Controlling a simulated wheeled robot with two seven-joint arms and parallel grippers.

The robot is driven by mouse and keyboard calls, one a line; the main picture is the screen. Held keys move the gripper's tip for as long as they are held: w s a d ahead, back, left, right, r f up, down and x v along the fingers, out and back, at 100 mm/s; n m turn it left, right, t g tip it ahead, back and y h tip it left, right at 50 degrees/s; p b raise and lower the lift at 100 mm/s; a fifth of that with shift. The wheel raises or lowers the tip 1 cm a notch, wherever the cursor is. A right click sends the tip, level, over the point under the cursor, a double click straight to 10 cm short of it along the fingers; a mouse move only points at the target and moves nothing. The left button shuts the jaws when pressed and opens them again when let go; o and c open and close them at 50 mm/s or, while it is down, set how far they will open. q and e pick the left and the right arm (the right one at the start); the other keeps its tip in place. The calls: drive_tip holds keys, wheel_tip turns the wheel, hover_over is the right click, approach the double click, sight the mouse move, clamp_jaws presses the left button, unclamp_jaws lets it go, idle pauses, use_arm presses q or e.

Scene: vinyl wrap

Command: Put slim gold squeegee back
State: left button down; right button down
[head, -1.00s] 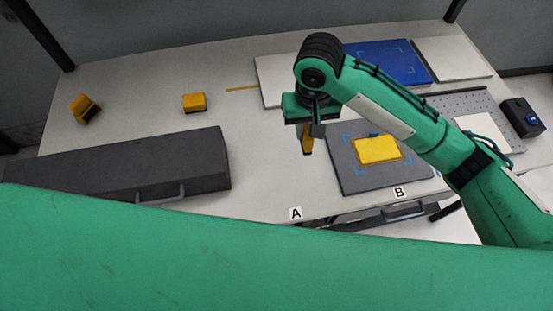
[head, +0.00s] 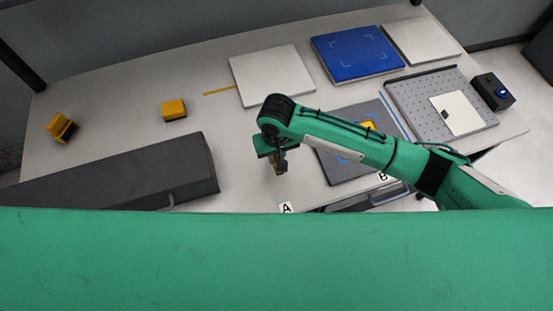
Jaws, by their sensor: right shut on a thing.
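My right gripper (head: 275,158) reaches in from the right and hangs above the front middle of the table, a little behind the A label. It is shut on a small gold piece (head: 278,171), which looks like the slim gold squeegee. Only a sliver shows below the jaws, and the rest is hidden by the gripper. My left gripper is not in view.
A thin gold strip (head: 220,91) lies on the table beside a white panel (head: 271,75). Two yellow blocks (head: 174,110) (head: 61,127) stand at the left. A long dark box (head: 120,175) fills the front left. A grey mat (head: 345,172) lies under my right arm.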

wheel_tip(320, 180, down, 4)
drive_tip(key=shift+r+p, duration=0.25)
drive_tip(key=shift+p, duration=0.1)
drive_tip(key=shift+f, duration=0.35)
drive_tip(key=shift+f, duration=0.1)
drive_tip(key=c, duration=1.3)
unclamp_jaws()
wheel_tip(320, 180, up, 12)
drive_tip(key=b, duration=0.3)
